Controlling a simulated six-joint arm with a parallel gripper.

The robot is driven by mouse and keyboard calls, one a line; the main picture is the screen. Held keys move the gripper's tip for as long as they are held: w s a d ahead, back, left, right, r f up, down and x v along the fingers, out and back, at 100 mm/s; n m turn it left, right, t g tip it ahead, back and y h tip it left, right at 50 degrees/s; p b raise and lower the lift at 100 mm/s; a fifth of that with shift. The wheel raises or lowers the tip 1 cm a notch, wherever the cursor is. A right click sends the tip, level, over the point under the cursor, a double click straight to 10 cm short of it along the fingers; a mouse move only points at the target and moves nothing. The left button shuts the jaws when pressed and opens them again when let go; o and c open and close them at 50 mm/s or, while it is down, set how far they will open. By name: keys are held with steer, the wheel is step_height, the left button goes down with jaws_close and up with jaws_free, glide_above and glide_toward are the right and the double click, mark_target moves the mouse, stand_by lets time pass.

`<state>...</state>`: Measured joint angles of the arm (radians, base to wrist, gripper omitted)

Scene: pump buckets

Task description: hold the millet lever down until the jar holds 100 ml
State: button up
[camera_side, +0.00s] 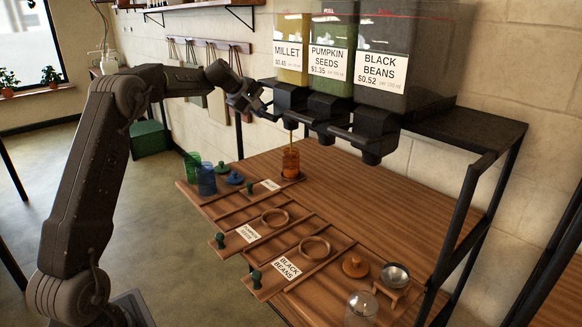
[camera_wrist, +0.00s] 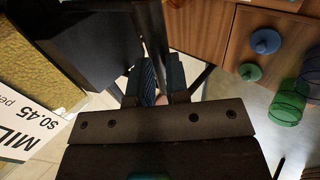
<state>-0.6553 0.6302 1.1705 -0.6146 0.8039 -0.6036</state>
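The millet dispenser (camera_side: 291,60) hangs at the left of the row, with its dark spout (camera_side: 291,98) below. An orange see-through jar (camera_side: 290,163) stands upright on the wooden counter under it. A thin yellowish stream (camera_side: 291,139) falls from the spout into the jar. The fill level is too small to read. My gripper (camera_side: 262,110) is at the left of the spout, where the millet lever would be; the lever cannot be made out clearly. In the wrist view my gripper's fingers (camera_wrist: 156,82) are close together with a narrow gap; whether they hold anything is unclear.
Pumpkin seeds (camera_side: 330,65) and black beans (camera_side: 385,75) dispensers hang to the right. Green (camera_side: 193,165) and blue (camera_side: 206,180) jars stand left on the counter, beside blue (camera_side: 234,178) and green lids.

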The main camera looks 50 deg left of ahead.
steer(key=shift+f, duration=0.3)
steer(key=shift+r, duration=2.35)
